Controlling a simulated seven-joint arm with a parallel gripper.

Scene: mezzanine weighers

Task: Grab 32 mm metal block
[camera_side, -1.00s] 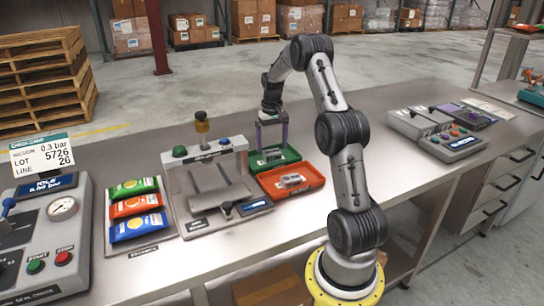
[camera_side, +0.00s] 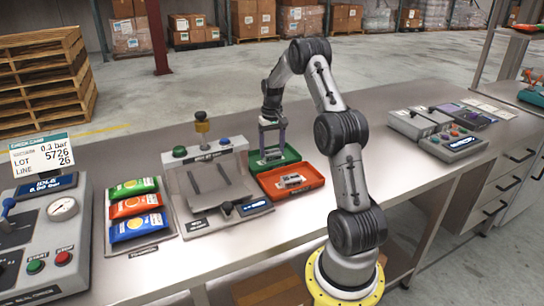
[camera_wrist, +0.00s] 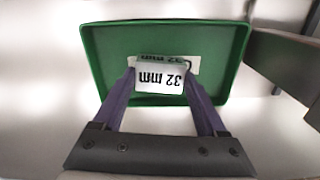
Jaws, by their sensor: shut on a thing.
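The 32 mm metal block (camera_wrist: 160,79) is a pale piece with "32 mm" printed on its face, upside down in the wrist view. My gripper (camera_wrist: 160,92) has its two purple fingers on either side of the block and is shut on it. The block is over the green tray (camera_wrist: 103,52), which has a "32 mm" label on its floor partly hidden behind the block. In the side view my gripper (camera_side: 271,151) reaches down into the green tray (camera_side: 290,154). I cannot tell whether the block touches the tray floor.
A red tray (camera_side: 316,183) with a metal block (camera_side: 291,181) stands directly in front of the green tray. A grey machine (camera_side: 218,177) with a green and a red button stands to the left.

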